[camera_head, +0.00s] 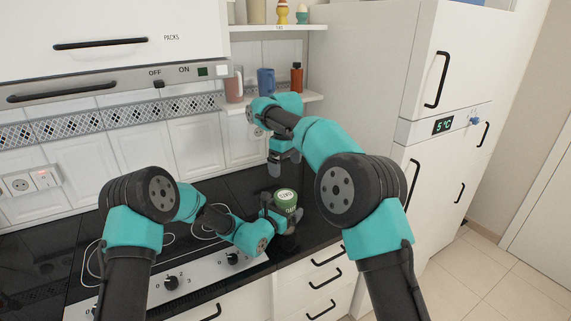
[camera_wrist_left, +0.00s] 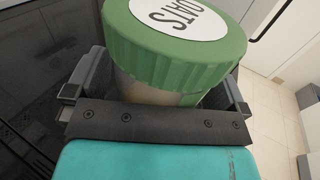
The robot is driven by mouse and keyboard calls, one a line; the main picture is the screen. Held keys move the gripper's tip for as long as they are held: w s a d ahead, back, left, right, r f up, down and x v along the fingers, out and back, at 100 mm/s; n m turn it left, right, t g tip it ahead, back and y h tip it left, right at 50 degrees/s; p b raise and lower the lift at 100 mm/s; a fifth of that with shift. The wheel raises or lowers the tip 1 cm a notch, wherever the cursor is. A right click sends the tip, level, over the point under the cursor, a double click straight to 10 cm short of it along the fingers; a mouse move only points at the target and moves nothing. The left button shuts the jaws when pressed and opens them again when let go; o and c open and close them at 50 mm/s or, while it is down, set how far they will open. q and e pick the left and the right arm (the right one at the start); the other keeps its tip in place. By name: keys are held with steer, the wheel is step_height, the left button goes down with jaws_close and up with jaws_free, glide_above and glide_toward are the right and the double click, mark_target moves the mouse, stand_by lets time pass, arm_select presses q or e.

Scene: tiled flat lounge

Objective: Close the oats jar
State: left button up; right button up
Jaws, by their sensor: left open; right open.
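The oats jar has a green ribbed lid with a white OATS label. It stands upright on the black counter, and its lid (camera_head: 285,196) faces up. In the left wrist view the lid (camera_wrist_left: 180,50) sits on the jar's body (camera_wrist_left: 160,92); I cannot tell whether it is tight. My left gripper (camera_head: 283,215) is open around the jar's body, below the lid, with one finger on each side in the left wrist view. My right gripper (camera_head: 285,168) is open and empty, pointing down above the lid and apart from it.
The black hob (camera_head: 180,240) and its knob panel (camera_head: 205,280) lie left of the jar. A small shelf (camera_head: 310,99) with a pink mug (camera_head: 233,86), a blue mug (camera_head: 266,80) and a red bottle (camera_head: 297,78) is behind the right arm. A tall white fridge (camera_head: 385,60) stands right.

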arm_select(q)
steer(key=v, duration=1.7)
steer(key=shift+a, duration=0.2)
